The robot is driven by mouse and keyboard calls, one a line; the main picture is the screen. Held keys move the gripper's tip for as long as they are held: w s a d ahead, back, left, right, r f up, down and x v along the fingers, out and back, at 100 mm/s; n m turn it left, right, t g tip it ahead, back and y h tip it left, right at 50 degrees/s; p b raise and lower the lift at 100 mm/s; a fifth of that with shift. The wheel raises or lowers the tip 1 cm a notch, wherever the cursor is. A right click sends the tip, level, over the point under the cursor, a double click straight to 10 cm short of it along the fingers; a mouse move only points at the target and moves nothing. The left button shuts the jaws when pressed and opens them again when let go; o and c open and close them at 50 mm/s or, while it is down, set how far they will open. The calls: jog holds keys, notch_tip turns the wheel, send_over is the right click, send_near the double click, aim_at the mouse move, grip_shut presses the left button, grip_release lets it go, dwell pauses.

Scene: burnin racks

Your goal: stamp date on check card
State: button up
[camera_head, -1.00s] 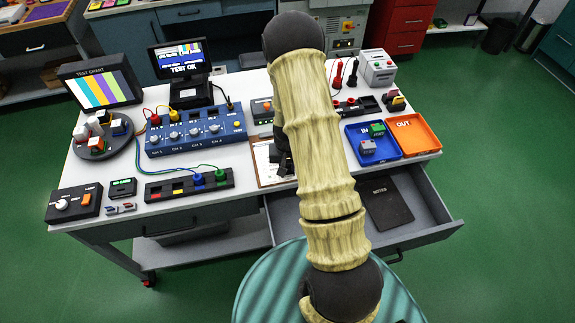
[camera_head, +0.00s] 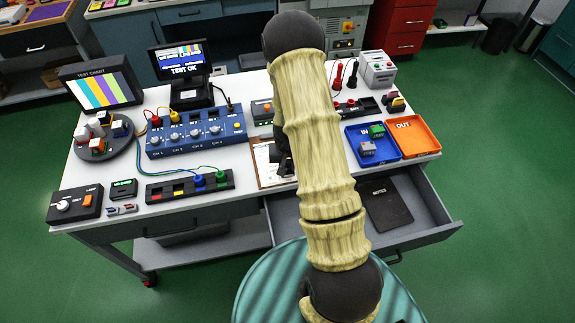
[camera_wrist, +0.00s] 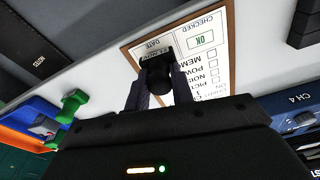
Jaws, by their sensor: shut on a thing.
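The check card (camera_wrist: 200,60) lies on a brown clipboard (camera_wrist: 231,20) on the white bench. It shows upside down in the wrist view, with a green OK mark under CHECKED and a DATE box beside it. My gripper (camera_wrist: 157,86) is shut on a black date stamp (camera_wrist: 158,72). The stamp is over the DATE box and covers part of it; whether it touches the card I cannot tell. In the head view the card (camera_head: 267,168) is partly hidden by my arm, and the stamp is not clear there.
A blue IN tray (camera_head: 357,160) and orange OUT tray (camera_head: 428,146) stand to the right. The blue channel box (camera_head: 197,131) and a black jack strip (camera_head: 190,187) stand left of the card. An open drawer (camera_head: 425,233) with a dark notebook (camera_head: 387,205) juts out in front.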

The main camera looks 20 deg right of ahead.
jog(key=shift+r+p, duration=1.95)
jog(key=shift+r, duration=1.1)
